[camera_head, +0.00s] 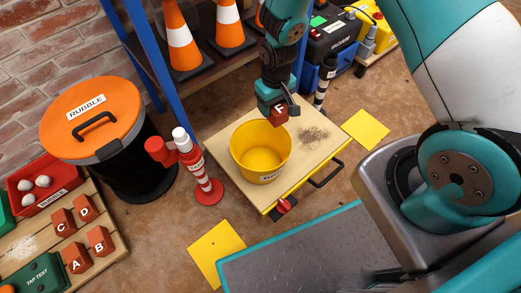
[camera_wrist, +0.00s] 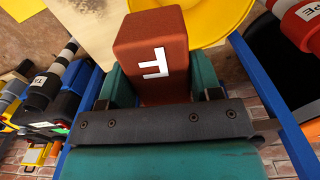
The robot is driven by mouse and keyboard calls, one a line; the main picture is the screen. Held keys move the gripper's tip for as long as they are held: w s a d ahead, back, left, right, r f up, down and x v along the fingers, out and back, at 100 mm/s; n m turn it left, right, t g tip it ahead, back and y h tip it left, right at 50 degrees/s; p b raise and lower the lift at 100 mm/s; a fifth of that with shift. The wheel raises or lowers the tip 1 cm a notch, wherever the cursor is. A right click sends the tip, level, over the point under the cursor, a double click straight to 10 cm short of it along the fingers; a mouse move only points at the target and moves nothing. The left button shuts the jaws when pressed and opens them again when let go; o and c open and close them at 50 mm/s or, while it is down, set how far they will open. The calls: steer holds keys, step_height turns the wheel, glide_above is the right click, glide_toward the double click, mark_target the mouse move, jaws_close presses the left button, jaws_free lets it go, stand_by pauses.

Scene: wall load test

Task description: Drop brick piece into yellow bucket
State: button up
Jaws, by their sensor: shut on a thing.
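A red-brown brick piece marked F (camera_head: 280,109) is held in my gripper (camera_head: 281,106) just above the back right rim of the yellow bucket (camera_head: 246,162). In the wrist view the brick (camera_wrist: 150,35) sits between the two teal fingers, and part of the yellow bucket (camera_wrist: 225,22) shows behind it. The bucket stands upright on a wooden-topped platform (camera_head: 318,155). It looks empty inside as far as I can see. My gripper is shut on the brick.
A red and white post (camera_head: 205,180) stands left of the platform. A bin marked RUBBLE (camera_head: 105,120) is further left. Bricks marked A to D (camera_head: 78,260) lie on a board at lower left. A blue shelf upright (camera_head: 150,65) and traffic cones (camera_head: 182,45) are behind.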

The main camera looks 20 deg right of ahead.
steer(key=s+a+f+b, duration=0.1)
steer(key=f+b, duration=0.1)
steer(key=f, duration=0.3)
steer(key=s+a+f+n+b, duration=0.1)
steer(key=a+f+b, duration=0.1)
steer(key=f, duration=0.4)
steer(key=shift+f, duration=0.2)
steer(key=o, duration=1.3)
steer(key=shift+o, duration=0.2)
steer(key=shift+r, duration=0.1)
step_height(320, 180, up, 17)
steer(key=p, duration=0.6)
steer(key=shift+r, duration=0.15)
